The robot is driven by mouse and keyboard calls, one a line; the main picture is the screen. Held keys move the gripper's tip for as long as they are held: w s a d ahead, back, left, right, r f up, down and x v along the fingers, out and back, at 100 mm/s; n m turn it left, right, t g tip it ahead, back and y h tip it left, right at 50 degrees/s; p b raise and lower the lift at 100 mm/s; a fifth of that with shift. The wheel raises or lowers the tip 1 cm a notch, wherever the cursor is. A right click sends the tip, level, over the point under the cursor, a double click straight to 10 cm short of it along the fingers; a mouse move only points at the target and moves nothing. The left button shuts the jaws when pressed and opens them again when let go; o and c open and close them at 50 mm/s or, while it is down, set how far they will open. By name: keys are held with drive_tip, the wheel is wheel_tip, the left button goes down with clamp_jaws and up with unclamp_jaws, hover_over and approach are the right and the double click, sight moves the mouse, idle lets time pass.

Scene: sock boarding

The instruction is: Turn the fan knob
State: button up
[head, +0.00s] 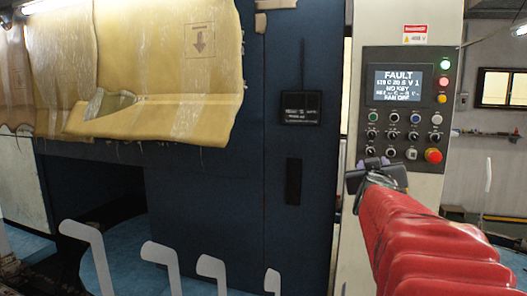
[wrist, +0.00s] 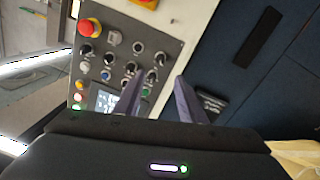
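The grey control panel (head: 405,104) is on a pale column; it also shows upside down in the wrist view (wrist: 170,48). Its screen (head: 398,82) reads FAULT, with lines that look like NO KEY and FAN OFF. Below are rows of buttons and small black knobs (head: 372,134). Their labels are too small to read, so I cannot tell which is the fan knob. My gripper (head: 376,162) is in front of the panel's lower left. In the wrist view my gripper (wrist: 159,78) has its two purple fingers apart, with nothing visibly held; a black knob (wrist: 152,76) appears between the tips. Contact cannot be told.
A red emergency stop (head: 433,156) sits at the panel's lower right. Green, red and yellow lamps (head: 443,82) line its right side. A dark blue cabinet (head: 290,225) stands left, with yellowish cloth (head: 170,70) hanging before it. Pale bent boards (head: 160,255) stand at lower left.

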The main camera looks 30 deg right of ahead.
sight(371, 153)
drive_tip(key=shift+w+d, duration=0.1)
drive_tip(key=shift+x, duration=6.75)
drive_tip(key=shift+f, duration=0.1)
drive_tip(key=shift+c, duration=0.3)
clamp_jaws()
